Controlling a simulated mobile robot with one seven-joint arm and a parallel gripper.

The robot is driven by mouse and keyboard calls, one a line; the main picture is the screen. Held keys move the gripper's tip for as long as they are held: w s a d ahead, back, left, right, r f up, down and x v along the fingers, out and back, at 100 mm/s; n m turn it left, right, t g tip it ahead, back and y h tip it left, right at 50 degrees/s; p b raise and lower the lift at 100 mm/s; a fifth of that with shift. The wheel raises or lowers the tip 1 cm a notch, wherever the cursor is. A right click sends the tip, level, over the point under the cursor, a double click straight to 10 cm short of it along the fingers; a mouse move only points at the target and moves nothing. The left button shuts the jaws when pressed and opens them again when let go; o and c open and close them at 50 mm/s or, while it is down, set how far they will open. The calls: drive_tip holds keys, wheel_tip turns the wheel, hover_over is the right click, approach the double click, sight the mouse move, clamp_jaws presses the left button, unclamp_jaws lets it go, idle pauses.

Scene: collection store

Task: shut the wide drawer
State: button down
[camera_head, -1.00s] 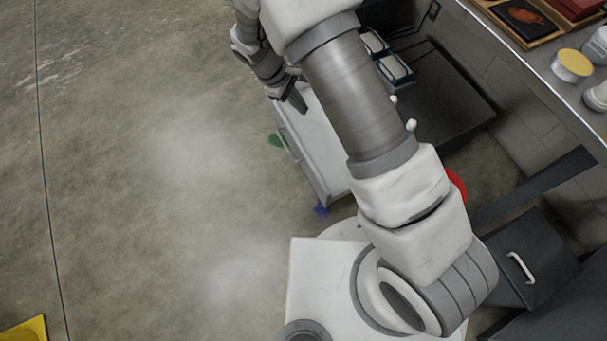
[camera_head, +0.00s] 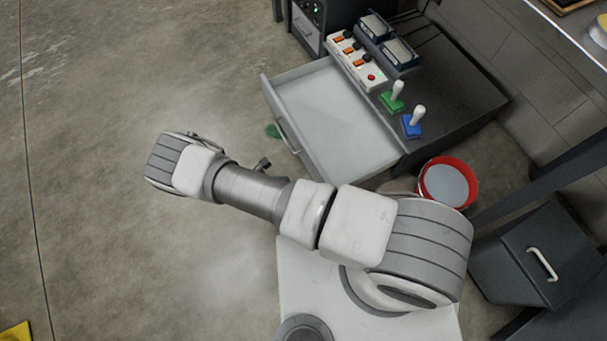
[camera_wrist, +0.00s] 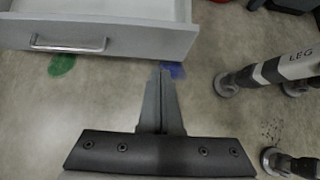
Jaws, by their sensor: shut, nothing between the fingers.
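The wide drawer (camera_head: 335,112) is pulled out of a dark low cabinet (camera_head: 455,100) in the head view. It is light grey, and its inside looks empty. In the wrist view the drawer front (camera_wrist: 120,40) crosses the top left, with a metal bar handle (camera_wrist: 68,46). My gripper (camera_wrist: 161,72) is shut and empty in the wrist view. Its fingertips appear just below and right of the handle, near the right end of the drawer front, with no clear contact. In the head view my arm mostly hides the gripper.
On the cabinet stand a switch panel (camera_head: 357,62), a green joystick (camera_head: 392,98) and a blue one (camera_head: 412,125). A red bucket (camera_head: 447,182) stands right of the drawer. A dark unit with a handle (camera_head: 535,255) is at lower right.

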sight(319, 174)
drive_tip(key=b+x, duration=0.1)
drive_tip(key=x, duration=0.3)
drive_tip(key=d+r+b+x, duration=0.1)
drive_tip(key=x, duration=0.3)
drive_tip(key=b+x, duration=0.2)
drive_tip(key=x, duration=0.2)
drive_tip(key=shift+w+d+r, duration=0.15)
drive_tip(key=shift+d, duration=0.1)
drive_tip(key=shift+w+d+r, duration=0.1)
drive_tip(key=shift+w+d, duration=0.15)
drive_tip(key=shift+d, duration=0.25)
